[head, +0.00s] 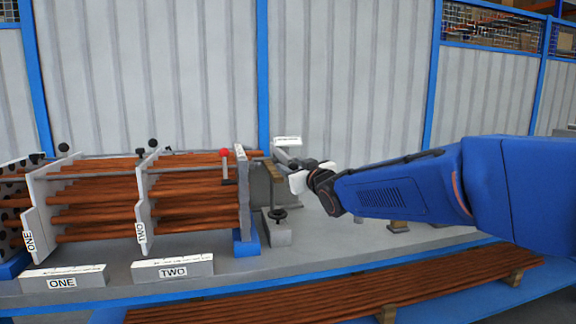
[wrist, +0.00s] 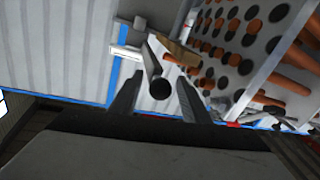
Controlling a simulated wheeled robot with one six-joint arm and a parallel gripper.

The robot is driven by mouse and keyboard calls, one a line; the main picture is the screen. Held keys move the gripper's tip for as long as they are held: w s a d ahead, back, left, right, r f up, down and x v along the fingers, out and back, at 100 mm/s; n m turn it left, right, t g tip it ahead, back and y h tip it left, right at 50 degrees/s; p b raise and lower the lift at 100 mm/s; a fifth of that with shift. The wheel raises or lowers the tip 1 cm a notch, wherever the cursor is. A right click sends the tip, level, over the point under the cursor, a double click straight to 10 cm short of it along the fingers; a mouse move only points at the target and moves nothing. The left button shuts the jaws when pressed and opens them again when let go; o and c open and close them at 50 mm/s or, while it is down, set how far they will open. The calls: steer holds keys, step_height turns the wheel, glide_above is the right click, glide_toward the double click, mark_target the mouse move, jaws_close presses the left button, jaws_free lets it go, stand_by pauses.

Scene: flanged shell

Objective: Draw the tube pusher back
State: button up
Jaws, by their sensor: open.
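The tube pusher (wrist: 154,66) appears in the wrist view as a grey bar with a round black end (wrist: 160,89) pointing toward me. In the head view, its grey bar (head: 283,157) stands right of the tube rack's end plate, partly hidden by my gripper. My gripper (head: 300,175) is at the bar's near right end. In the wrist view, my gripper (wrist: 159,78) is open, with one dark finger on each side of the black end. A gap shows on both sides, and I cannot tell how deep the end sits between the fingers.
Brown tubes (head: 95,200) lie in the rack at left, held by upright plates; the end plate (wrist: 225,75) has many holes. A red knob (head: 224,153) stands near the end plate. A stand with a black handwheel (head: 277,214) is below my gripper. More tubes (head: 330,292) lie underneath.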

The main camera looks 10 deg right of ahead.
steer(key=shift+w+a, duration=0.15)
steer(key=shift+w, duration=0.55)
steer(key=shift+w+a, duration=0.15)
steer(key=shift+w, duration=0.5)
